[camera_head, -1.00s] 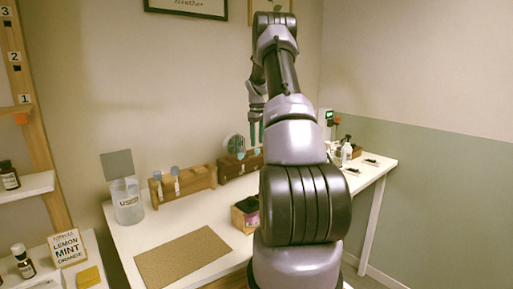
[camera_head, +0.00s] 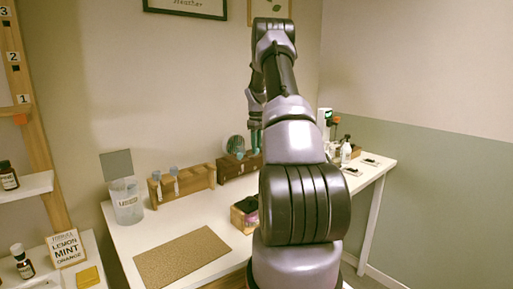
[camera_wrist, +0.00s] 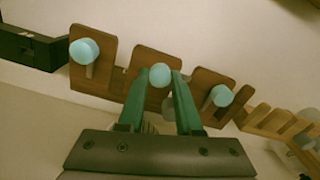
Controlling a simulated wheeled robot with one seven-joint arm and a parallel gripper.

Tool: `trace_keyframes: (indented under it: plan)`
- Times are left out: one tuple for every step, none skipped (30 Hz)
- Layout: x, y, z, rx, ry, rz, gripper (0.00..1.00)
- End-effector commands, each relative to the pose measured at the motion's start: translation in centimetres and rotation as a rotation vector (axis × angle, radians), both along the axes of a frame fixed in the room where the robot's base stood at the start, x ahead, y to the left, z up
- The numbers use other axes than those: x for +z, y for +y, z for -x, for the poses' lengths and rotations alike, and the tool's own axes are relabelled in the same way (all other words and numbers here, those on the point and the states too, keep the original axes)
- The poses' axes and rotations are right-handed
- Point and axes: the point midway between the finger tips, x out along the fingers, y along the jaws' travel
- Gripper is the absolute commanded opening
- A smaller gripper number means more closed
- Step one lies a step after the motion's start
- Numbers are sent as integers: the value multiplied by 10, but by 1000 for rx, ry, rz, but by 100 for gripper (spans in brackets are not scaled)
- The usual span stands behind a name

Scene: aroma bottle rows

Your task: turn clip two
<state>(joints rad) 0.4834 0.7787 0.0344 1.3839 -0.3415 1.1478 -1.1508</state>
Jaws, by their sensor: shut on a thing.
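A dark brown wooden rack (camera_wrist: 108,75) with cut slots carries three light-blue round-topped clips in the wrist view. The left clip (camera_wrist: 84,51), the middle clip (camera_wrist: 160,75) and the right clip (camera_wrist: 221,95) sit along it. My gripper (camera_wrist: 155,84) has its two green fingers at either side of the middle clip, shut on it. The clip's lower part is partly hidden between the fingers. In the head view, my gripper (camera_head: 255,138) is low over the dark rack (camera_head: 228,168) at the back of the table, and the clips are too small to tell apart.
A paler rack (camera_head: 183,184) with tubes stands left of the dark rack, beside a clear "USED" bin (camera_head: 127,205). A small box (camera_head: 240,217) and a brown mat (camera_head: 183,257) are nearer. Bottles (camera_head: 346,152) stand at right.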

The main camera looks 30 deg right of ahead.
Motion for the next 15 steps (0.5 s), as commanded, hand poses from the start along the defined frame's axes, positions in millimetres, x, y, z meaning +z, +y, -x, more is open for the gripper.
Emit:
trace_keyframes:
  plan:
    - [0,0,0,-6,0,1,0]
    - [0,0,0,-12,0,1,0]
    - [0,0,0,-22,0,1,0]
    - [0,0,0,-33,0,1,0]
    - [0,0,0,-44,0,1,0]
    - [0,0,0,-61,0,1,0]
    - [0,0,0,-77,0,1,0]
    - [0,0,0,-93,0,1,0]
    - [0,0,0,-119,1,1,0]
    - [0,0,0,-139,1,1,0]
    - [0,0,0,-161,1,1,0]
    - [0,0,0,-193,1,1,0]
    - [0,0,0,-219,1,1,0]
    - [0,0,0,-245,1,1,0]
    - [0,0,0,-282,1,1,0]
